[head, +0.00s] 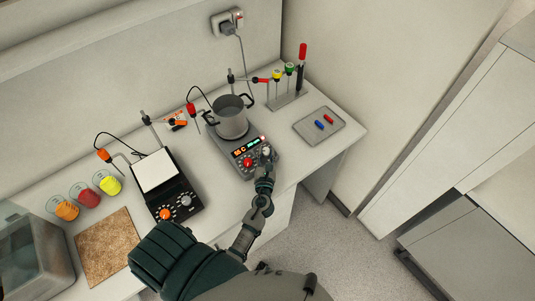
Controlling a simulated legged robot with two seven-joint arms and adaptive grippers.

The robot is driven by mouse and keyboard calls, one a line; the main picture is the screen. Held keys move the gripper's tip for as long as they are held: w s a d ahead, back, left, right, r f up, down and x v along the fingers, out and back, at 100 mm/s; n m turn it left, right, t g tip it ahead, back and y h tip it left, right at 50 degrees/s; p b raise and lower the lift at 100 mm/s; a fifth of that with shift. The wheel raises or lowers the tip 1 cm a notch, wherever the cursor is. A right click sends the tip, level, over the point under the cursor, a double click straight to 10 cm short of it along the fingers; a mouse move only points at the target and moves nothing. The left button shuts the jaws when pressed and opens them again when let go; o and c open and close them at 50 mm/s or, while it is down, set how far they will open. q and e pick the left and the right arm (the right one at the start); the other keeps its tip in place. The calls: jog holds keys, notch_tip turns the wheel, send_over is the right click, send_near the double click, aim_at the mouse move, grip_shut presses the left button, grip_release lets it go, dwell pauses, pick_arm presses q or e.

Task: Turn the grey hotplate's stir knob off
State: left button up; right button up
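The grey hotplate (229,142) stands on the bench with a metal pot (231,122) on top. Its front panel has a small lit display (246,145), a red knob (248,162) at the left and a pale, partly hidden knob (266,150) at the right. My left gripper (266,155) is at the pale knob, with its fingertips at or very near it. The gripper is small and overlaps the knob, so I cannot tell whether it grips it. The knob's pointer is too small to read. My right gripper is out of view.
A black hotplate (187,194) with a white top and orange and grey knobs stands to the left. A tray (334,128) with a blue and a red item lies right, before a stand (290,99). Coloured cups (109,185) and a brown mat (106,246) are at far left.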

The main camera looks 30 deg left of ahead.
pick_arm(q)
jog(key=shift+d, duration=0.15)
grip_shut()
jog(key=shift+a, duration=0.25)
jog(key=shift+d+f, duration=0.1)
jog(key=shift+n+y+b, duration=0.3)
jog(key=shift+b, duration=0.15)
jog(key=n+y+b, duration=0.1)
jog(key=n+g+y+b, duration=0.1)
jog(key=g+y+b, duration=0.1)
jog(key=shift+w+d+f+n, duration=0.15)
jog(key=shift+f+n, duration=0.1)
jog(key=shift+n, duration=0.15)
jog(key=shift+d+r+n+g+y+b, duration=0.1)
jog(key=shift+n+g+y+b, duration=0.8)
jog(key=shift+n+y, duration=0.25)
jog(key=shift+w+r+n+g+y+b, duration=0.1)
jog(key=shift+n+g+y+b, duration=0.35)
jog(key=shift+n+g+y, duration=0.4)
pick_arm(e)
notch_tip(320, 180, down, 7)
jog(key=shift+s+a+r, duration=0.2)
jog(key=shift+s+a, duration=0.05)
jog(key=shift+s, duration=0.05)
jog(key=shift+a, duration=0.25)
